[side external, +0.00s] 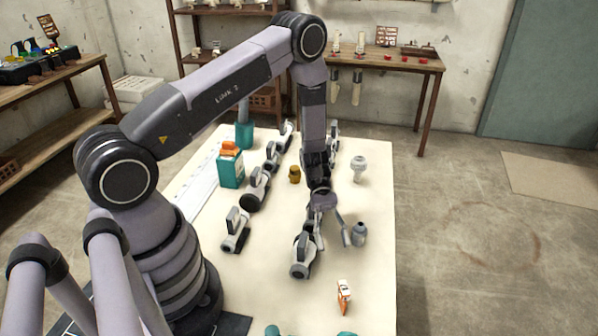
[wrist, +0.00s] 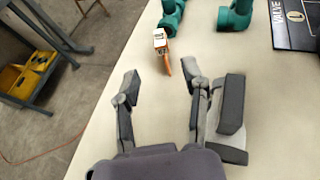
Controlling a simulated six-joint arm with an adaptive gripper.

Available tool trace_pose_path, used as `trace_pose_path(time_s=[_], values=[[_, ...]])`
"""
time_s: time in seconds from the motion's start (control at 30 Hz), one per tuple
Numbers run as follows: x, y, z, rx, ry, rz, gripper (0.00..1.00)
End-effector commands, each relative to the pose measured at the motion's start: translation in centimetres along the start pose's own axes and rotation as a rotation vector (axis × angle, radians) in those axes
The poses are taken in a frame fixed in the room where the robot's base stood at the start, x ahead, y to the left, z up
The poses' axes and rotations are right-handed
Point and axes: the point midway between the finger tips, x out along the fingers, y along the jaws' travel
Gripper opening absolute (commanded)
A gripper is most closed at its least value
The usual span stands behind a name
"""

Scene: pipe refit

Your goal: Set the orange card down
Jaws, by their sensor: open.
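The orange card (side external: 343,296), orange and white, stands upright on the pale table near its front edge in the side view. In the wrist view the card (wrist: 161,43) shows its white printed face and an orange edge, ahead of the fingertips, close to a teal pipe fitting. My gripper (side external: 332,238) is over the table, behind the card in the side view and apart from it. In the wrist view my gripper (wrist: 166,90) is open, with nothing between its fingers.
A grey valve part (side external: 303,258) lies beside my gripper, and a grey-blue one (side external: 359,234) stands to the right. Teal fittings (wrist: 236,17) lie beyond the card. A teal box (side external: 230,170) with orange on top stands farther back. The table's right front is mostly clear.

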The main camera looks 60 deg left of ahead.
Motion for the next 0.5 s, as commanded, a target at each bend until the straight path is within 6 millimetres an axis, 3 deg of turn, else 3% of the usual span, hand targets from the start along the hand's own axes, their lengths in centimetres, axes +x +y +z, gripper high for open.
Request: trace_pose_path(time_s=[0.17, 0.27, 0.37, 0.5], values=[[-1.9, 0.1, 0.2, 0.005, 0.004, 0.0, 0.44], [-2.9, 0.1, 1.4, 0.045, 0.036, -0.016, 0.44], [-4.6, 0.1, 4.4, 0.141, 0.115, -0.054, 0.44], [-7.6, -1.1, 10.5, 0.339, 0.29, -0.135, 0.44]])
